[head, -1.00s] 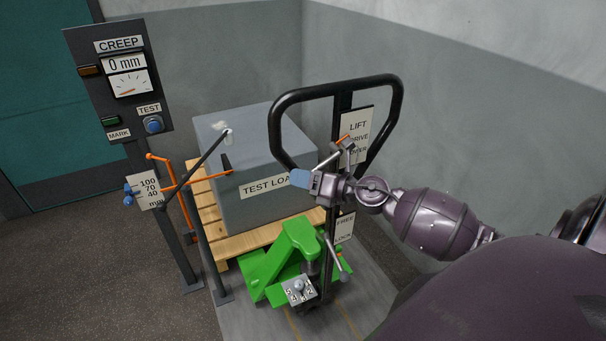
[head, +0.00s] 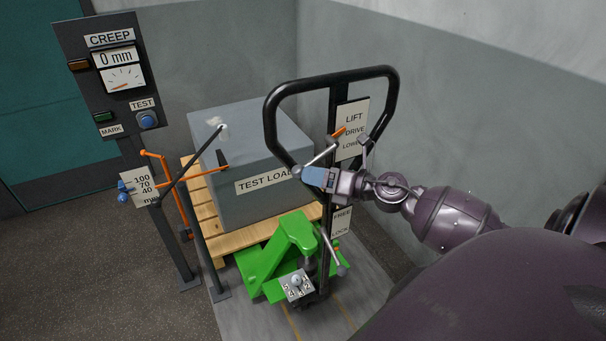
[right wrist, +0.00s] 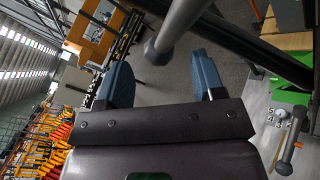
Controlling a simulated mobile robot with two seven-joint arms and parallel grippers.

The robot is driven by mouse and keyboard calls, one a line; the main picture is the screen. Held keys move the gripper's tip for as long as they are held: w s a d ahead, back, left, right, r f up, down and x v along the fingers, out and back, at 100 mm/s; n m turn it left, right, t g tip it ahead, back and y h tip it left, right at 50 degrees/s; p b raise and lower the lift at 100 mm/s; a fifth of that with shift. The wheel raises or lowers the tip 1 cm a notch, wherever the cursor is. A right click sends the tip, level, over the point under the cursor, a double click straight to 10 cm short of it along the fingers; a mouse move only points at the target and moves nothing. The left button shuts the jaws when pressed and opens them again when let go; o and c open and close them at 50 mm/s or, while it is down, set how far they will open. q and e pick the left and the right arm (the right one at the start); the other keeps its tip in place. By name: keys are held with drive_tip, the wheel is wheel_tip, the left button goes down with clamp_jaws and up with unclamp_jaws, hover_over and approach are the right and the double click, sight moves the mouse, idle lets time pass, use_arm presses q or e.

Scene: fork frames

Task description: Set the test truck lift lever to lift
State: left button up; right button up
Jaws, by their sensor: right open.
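The lift lever (head: 320,156) is a grey rod on the black handle column, beside a white plate (head: 352,130) reading LIFT, DRIVE and LOWER. Its orange pointer (head: 338,132) points at about the DRIVE line. My right gripper (head: 314,177), with blue fingers, is just below the lever rod in the head view. In the right wrist view the blue fingers (right wrist: 163,82) stand apart with nothing held. A grey rod with a knobbed end (right wrist: 158,52) shows just beyond them, apparently the lever. My left gripper is not in view.
The black loop handle (head: 391,100) rises around the lever. A FREE/LOCK plate (head: 342,221) is lower on the column, above the green truck body (head: 262,270). A grey TEST LOAD box (head: 238,205) sits on a wooden pallet (head: 240,241). A CREEP panel (head: 85,45) stands left.

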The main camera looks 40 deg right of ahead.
drive_tip(key=v, duration=0.6)
drive_tip(key=shift+s+b, duration=0.2)
drive_tip(key=shift+b, duration=0.25)
drive_tip(key=shift+d, duration=0.15)
